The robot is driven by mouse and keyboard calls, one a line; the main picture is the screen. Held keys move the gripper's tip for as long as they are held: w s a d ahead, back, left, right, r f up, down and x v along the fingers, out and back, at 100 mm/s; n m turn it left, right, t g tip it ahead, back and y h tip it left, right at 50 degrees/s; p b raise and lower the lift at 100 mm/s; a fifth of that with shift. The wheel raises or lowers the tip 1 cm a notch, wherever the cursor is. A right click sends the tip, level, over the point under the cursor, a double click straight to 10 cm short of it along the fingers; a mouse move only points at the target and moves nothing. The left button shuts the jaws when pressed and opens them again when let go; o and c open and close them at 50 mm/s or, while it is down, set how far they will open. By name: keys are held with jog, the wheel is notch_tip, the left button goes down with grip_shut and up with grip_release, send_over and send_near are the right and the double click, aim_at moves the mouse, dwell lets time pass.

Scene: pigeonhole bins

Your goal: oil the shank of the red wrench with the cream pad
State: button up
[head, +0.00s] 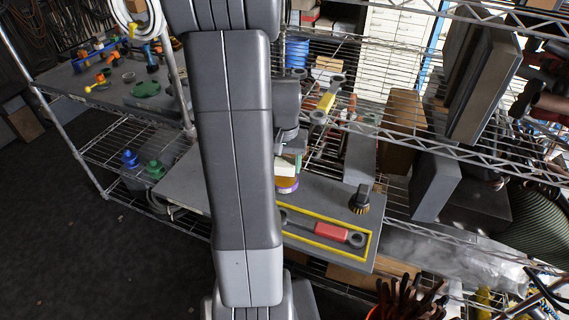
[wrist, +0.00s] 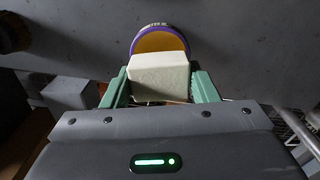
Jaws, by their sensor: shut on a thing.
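My gripper (wrist: 158,88) is shut on the cream pad (wrist: 160,72), with a green finger on each side of it. The pad also shows in the head view (head: 284,168), partly hidden by my arm. A round tin (wrist: 158,41) with a purple rim and amber contents lies just beyond the pad, which covers part of it. I cannot tell whether they touch. In the head view the tin (head: 287,186) is just below the pad. The red wrench (head: 333,233), with grey ends, lies inside a yellow outline on the grey board, right of my arm. Its left end is partly hidden.
A dark brush (head: 360,199) stands on the grey board (head: 325,199) behind the red wrench. A yellow-handled wrench (head: 327,101) is higher up by the wire shelf. Grey and brown boxes (head: 401,130) stand at the right. The board between tin and brush looks clear.

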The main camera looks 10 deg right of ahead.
aim_at(284, 163)
jog(key=shift+r+p, duration=1.45)
jog(key=shift+r, duration=0.75)
jog(key=shift+s+f, duration=0.15)
